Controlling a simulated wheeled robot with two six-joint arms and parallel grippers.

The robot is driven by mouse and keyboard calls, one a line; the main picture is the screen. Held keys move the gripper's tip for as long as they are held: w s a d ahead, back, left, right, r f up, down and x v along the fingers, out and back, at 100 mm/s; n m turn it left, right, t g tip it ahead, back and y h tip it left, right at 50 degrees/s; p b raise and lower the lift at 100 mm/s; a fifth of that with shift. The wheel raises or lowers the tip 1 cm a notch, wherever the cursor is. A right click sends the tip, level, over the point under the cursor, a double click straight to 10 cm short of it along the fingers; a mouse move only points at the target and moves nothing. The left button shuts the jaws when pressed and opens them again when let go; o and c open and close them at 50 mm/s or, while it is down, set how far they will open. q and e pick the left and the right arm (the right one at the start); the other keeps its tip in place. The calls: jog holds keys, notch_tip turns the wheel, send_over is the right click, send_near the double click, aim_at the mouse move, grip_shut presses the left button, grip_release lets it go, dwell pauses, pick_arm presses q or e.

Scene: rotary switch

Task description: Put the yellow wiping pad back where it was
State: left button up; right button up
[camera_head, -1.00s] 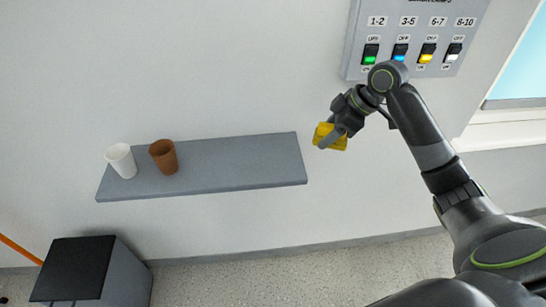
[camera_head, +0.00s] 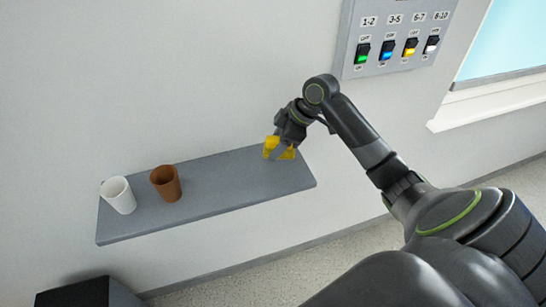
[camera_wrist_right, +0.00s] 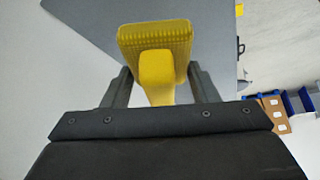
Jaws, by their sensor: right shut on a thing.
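The yellow wiping pad (camera_head: 270,147) is held in my right gripper (camera_head: 279,152), over the right end of the grey wall shelf (camera_head: 235,186) in the head view. In the right wrist view the yellow pad (camera_wrist_right: 155,38) has a ribbed head and a handle, and my right gripper's fingers (camera_wrist_right: 160,88) are shut on the handle. The grey shelf (camera_wrist_right: 218,40) shows behind the pad. I cannot tell whether the pad touches the shelf. My left gripper is in neither view.
A white cup (camera_head: 119,196) and a brown cup (camera_head: 166,184) stand on the shelf's left part. The shelf between the brown cup and the pad is clear. A switch panel (camera_head: 393,36) is on the wall above right. A dark-topped box (camera_head: 85,294) is below left.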

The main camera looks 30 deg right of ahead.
aim_at(277, 166)
jog(key=shift+s+d+f, duration=0.15)
jog(key=shift+d+f, duration=0.05)
jog(key=shift+f, duration=0.65)
jog(key=shift+a+f, duration=0.15)
jog(key=shift+f, duration=0.2)
jog(key=shift+w+a+f+p, duration=0.1)
jog(key=shift+f+p, duration=0.15)
jog(key=shift+f, duration=0.35)
jog(key=shift+w+a+f+p, duration=0.1)
jog(key=shift+f+p, duration=0.15)
jog(key=shift+f, duration=0.7)
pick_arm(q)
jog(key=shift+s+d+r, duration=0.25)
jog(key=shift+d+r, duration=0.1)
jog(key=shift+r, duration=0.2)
pick_arm(e)
jog(key=shift+d, duration=0.15)
jog(key=o, duration=0.9)
jog(key=shift+f, duration=0.15)
jog(key=shift+o, duration=0.2)
